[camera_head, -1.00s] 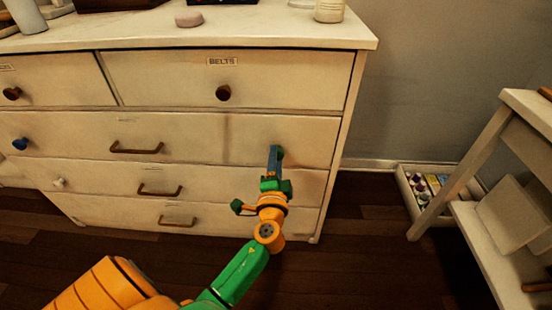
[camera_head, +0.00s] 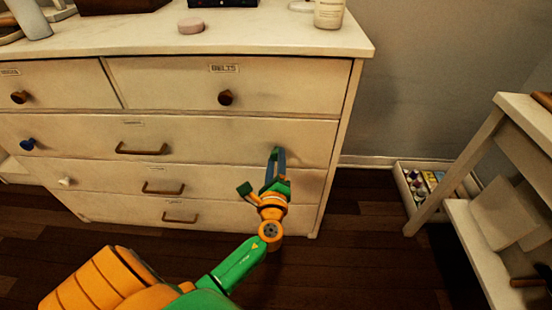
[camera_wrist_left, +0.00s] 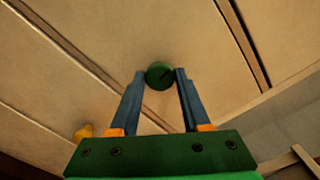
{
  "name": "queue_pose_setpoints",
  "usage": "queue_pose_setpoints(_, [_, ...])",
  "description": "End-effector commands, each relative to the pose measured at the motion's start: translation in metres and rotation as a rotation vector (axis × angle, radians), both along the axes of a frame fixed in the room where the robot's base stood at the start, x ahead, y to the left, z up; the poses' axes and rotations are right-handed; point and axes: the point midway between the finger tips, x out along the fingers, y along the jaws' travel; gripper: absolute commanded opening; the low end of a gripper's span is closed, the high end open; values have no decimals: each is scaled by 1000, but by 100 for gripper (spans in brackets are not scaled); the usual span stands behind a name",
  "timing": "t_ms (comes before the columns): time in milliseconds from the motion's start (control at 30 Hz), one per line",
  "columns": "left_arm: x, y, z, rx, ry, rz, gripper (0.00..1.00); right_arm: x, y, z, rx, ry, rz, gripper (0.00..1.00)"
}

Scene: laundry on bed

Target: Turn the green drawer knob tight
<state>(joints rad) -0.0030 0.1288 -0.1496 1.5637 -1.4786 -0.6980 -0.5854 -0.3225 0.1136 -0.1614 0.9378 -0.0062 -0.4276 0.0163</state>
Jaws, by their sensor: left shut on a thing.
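The green drawer knob (camera_wrist_left: 159,75) sits on the pale dresser front, between the two fingertips of my left gripper (camera_wrist_left: 160,80) in the left wrist view. The fingers are shut on the knob, one at each side. In the head view my left gripper (camera_head: 277,156) reaches the right part of the wide second-row drawer (camera_head: 210,140). There the knob is mostly hidden by the fingers. That drawer looks closed, level with the front. My right gripper is not in view.
The dresser has other knobs, among them a blue one (camera_head: 27,144) and a white one (camera_head: 65,182), and several bar handles (camera_head: 141,149). A shelf table (camera_head: 525,130) and a low box (camera_head: 405,195) stand right. Dark floor (camera_head: 350,260) is clear between.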

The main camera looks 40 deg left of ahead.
Motion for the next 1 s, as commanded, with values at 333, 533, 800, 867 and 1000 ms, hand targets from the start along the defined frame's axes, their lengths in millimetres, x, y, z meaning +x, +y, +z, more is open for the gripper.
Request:
queue_pose_setpoints(333, [0,0,1,126,77,0,0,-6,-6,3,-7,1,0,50])
queue_pose_setpoints(533, [0,0,0,153,94,0,0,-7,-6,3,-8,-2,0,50])
queue_pose_setpoints(800, [0,0,0,158,97,0,0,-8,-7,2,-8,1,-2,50])
queue_pose_setpoints(867, [0,0,0,158,97,0,0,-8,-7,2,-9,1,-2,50])
queue_pose_setpoints(1000, [0,0,0,157,96,0,60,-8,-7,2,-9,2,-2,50])
